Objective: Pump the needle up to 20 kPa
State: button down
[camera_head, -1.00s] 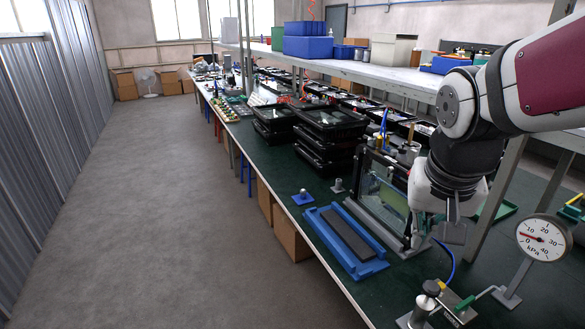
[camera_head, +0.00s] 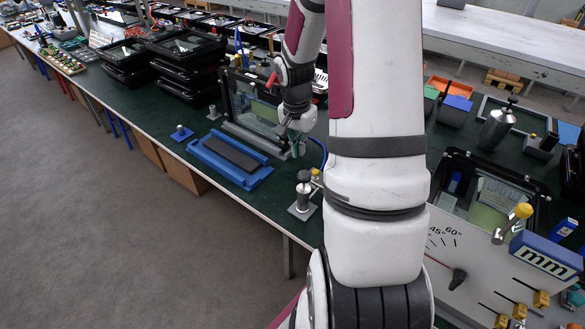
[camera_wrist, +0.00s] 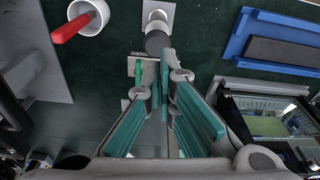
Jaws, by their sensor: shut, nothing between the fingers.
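The pump (camera_head: 303,190) stands upright on a grey plate near the table's front edge, a dark knob on its grey cylinder. In the wrist view its knob (camera_wrist: 157,42) lies just beyond my fingertips, and I cannot tell if they touch. My gripper (camera_wrist: 165,72), with teal finger pads, is shut and empty. In the head view my gripper (camera_head: 297,148) shows small, above and behind the pump.
A blue tray with a dark pad (camera_head: 230,155) and an upright glass panel in a frame (camera_head: 252,108) stand left of my gripper. A white cup with a red handle (camera_wrist: 85,22) shows in the wrist view. A mm display (camera_head: 545,257) and angle panel stand at right.

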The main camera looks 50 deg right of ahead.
aim_at(303, 175)
jog(key=shift+s+d+f+m, duration=0.1)
jog(key=shift+d+f+m, duration=0.1)
jog(key=shift+f, duration=0.3)
jog(key=shift+s+d+f+m, duration=0.1)
jog(key=shift+d+f+m, duration=0.1)
jog(key=shift+f, duration=0.25)
jog(key=shift+w, duration=0.1)
jog(key=shift+w+d+f+b, duration=0.15)
jog(key=shift+f+b, duration=0.55)
jog(key=shift+f, duration=0.9)
jog(key=shift+s+d+f+b, duration=0.15)
jog(key=shift+f+b, duration=0.55)
jog(key=shift+f, duration=1.2)
